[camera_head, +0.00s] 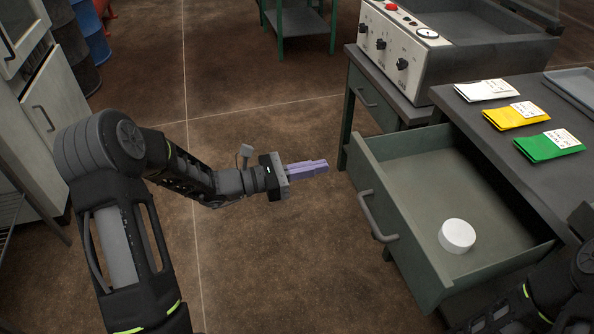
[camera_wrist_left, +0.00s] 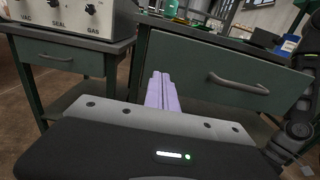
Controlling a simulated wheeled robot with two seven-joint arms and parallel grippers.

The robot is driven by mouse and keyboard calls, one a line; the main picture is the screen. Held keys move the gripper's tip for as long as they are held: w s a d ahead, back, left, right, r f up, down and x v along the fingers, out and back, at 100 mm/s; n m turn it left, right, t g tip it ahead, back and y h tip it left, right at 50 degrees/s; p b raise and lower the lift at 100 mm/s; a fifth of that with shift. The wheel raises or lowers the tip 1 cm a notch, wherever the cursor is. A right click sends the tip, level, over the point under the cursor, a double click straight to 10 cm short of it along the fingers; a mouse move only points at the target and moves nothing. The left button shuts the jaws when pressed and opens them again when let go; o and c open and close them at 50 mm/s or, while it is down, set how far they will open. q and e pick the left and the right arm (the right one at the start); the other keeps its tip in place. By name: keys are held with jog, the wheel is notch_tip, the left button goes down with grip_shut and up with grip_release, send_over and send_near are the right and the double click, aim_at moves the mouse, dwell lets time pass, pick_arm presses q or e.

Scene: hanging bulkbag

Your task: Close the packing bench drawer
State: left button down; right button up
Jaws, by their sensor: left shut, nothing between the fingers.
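The packing bench drawer (camera_head: 405,215) is green and pulled well out from under the bench top. Its front carries a grey bar handle (camera_head: 376,217), which also shows in the left wrist view (camera_wrist_left: 238,84). A white round object (camera_head: 457,236) lies inside the drawer. My left gripper (camera_head: 318,168) is shut and empty, with its pale purple fingers to the left of the drawer front and apart from it. In the left wrist view, the fingers (camera_wrist_left: 161,92) point toward the drawer front, left of the handle. My right arm shows at the lower right; its gripper is not in view.
The bench top (camera_head: 485,98) holds white, yellow and green packets and a grey tray (camera_head: 575,86). A sealing machine (camera_head: 400,45) stands on another table behind, which has its own closed drawer. The brown floor (camera_head: 270,260) left of the drawer is clear.

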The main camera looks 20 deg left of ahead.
aim_at(432, 155)
pick_arm(q)
jog(key=x, duration=0.6)
jog(key=shift+w+d, duration=0.1)
pick_arm(e)
jog(key=shift+f, duration=0.15)
